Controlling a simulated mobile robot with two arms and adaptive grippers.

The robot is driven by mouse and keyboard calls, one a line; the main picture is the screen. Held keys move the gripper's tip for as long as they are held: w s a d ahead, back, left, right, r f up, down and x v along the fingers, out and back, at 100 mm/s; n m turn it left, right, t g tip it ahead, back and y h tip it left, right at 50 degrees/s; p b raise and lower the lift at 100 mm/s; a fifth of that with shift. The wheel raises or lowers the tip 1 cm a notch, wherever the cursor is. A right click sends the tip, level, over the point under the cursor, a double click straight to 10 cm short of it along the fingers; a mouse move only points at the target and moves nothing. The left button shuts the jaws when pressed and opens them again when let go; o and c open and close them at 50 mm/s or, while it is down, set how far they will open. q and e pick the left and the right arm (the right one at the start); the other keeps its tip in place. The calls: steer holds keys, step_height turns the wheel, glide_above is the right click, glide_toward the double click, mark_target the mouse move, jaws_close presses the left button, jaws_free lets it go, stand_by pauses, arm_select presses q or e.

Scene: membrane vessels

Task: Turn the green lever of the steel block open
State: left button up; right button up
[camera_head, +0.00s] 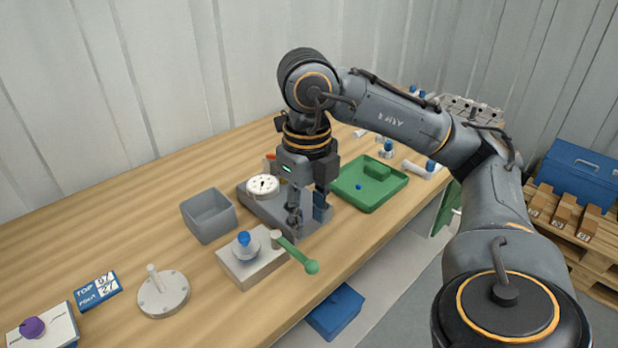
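The steel block (247,268) sits near the front edge of the table, with a blue-topped knob (243,239) on it. Its green lever (298,254) is joined at the block's right corner and points right and toward the front edge, ending in a round green ball. My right gripper (307,216) points down just behind the lever, over the grey base that holds a white dial. Its two fingers are apart, and a small dark blue piece shows at the right finger. The gripper appears apart from the lever. My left gripper is out of view.
A grey bin (209,215) stands behind the block. A white-faced dial (262,186) and a green tray (370,187) lie around my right gripper. A round flanged plate (163,294) and a blue card (97,291) are on the left. Bare table lies at the far left.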

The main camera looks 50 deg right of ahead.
steer(key=shift+s+r, duration=0.1)
steer(key=shift+r, duration=1.05)
